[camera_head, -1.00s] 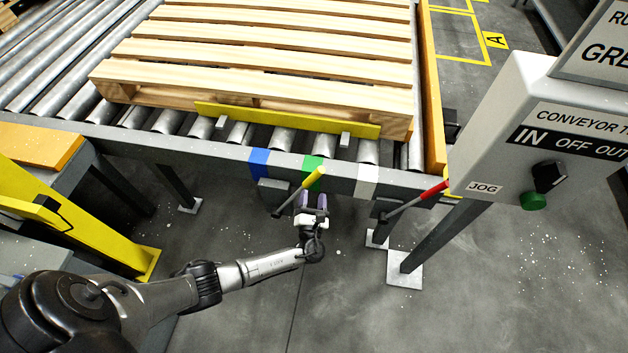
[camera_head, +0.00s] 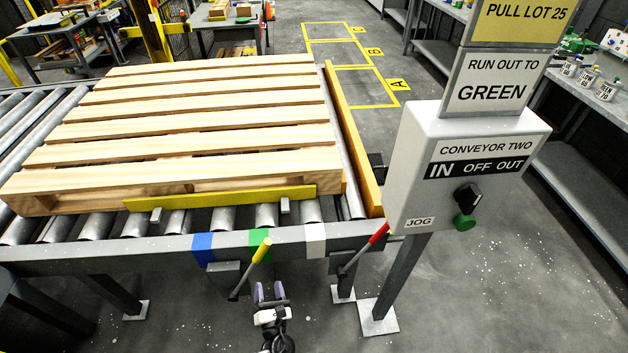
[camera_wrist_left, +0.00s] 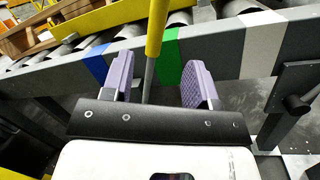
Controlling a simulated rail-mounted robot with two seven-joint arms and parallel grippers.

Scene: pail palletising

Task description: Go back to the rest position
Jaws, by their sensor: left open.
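My left gripper (camera_head: 270,293) is in front of the conveyor, just below the yellow-handled lever (camera_head: 257,261). Its two purple-padded fingers are apart and nothing is held. In the left wrist view my left gripper (camera_wrist_left: 160,85) is open, and the yellow lever (camera_wrist_left: 156,35) rises between the fingers as seen from there, beyond the palm. Whether lever and fingers touch is not clear. My right gripper is in neither view.
A wooden pallet (camera_head: 200,112) lies on the roller conveyor against a yellow stop bar (camera_head: 220,197). A red-handled lever (camera_head: 377,236) and the control box (camera_head: 470,150) stand to the right. Blue, green and white marks show on the conveyor's front rail (camera_head: 285,243). Open floor lies right.

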